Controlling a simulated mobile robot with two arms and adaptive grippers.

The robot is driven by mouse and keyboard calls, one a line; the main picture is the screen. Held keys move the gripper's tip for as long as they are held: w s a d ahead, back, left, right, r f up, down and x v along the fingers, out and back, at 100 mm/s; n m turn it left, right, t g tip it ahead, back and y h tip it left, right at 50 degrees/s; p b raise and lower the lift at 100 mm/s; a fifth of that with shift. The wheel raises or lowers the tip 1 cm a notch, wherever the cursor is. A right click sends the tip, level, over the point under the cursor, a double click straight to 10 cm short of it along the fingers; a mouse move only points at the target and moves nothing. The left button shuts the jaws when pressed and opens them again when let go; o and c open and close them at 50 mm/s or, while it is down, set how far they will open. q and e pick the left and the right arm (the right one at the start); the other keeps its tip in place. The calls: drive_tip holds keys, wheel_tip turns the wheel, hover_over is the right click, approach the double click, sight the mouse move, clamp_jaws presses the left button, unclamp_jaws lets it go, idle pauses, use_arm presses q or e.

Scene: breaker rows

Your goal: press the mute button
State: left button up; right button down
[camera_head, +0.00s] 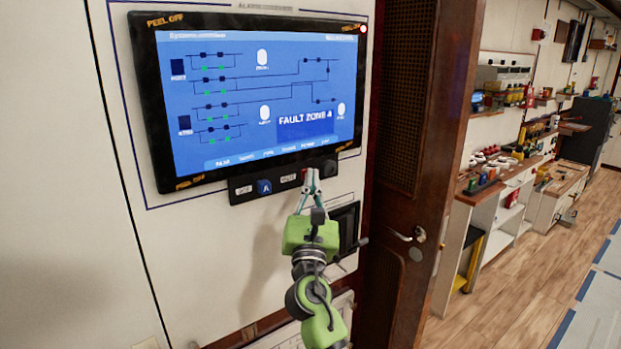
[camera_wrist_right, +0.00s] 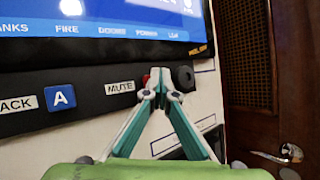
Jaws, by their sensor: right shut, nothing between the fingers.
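A black control strip (camera_head: 245,188) runs below the wall screen. The MUTE label (camera_head: 288,178) is on it, and the label also shows in the wrist view (camera_wrist_right: 119,87). Just right of the label, a small red sliver (camera_wrist_right: 146,78) shows beside my fingertips; it may be the mute button, mostly hidden behind them. My right gripper (camera_head: 313,174) is shut and empty, its tips at the strip just right of the label; it also shows in the wrist view (camera_wrist_right: 160,78). I cannot tell whether the tips touch the strip. My left gripper is not in view.
The screen (camera_head: 260,95) reads FAULT ZONE 4. A brown door (camera_head: 415,120) with a handle stands to the right.

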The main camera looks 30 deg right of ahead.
drive_tip(key=shift+s, duration=0.4)
drive_tip(key=shift+p, duration=0.3)
drive_tip(key=s+p, duration=0.2)
drive_tip(key=s, duration=0.4)
drive_tip(key=shift+d, duration=0.25)
drive_tip(key=shift+f, duration=0.1)
idle(0.7)
